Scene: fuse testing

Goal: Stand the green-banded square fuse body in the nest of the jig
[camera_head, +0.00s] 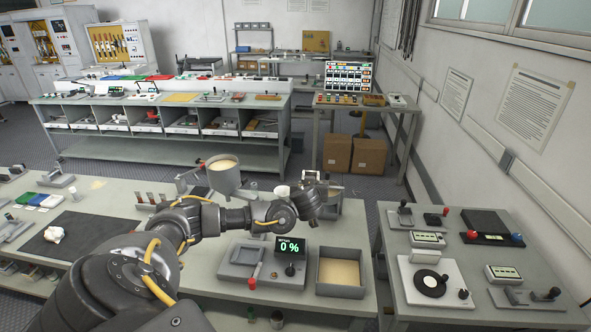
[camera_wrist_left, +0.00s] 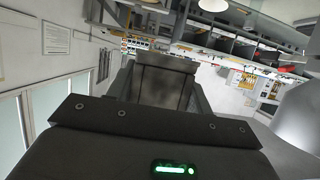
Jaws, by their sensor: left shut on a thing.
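My left arm reaches in from the left in the head view. No green band shows on the block from here. A grey fixture (camera_head: 262,277) with a recess, a red-knobbed lever and a "0 %" display stands on the bench, nearer than the gripper; it may be the jig. My right gripper is not in view.
A square tray of sand-coloured fill (camera_head: 340,288) stands right of the fixture. A dark mat (camera_head: 75,240) lies left. A side table (camera_head: 480,265) with devices stands at right.

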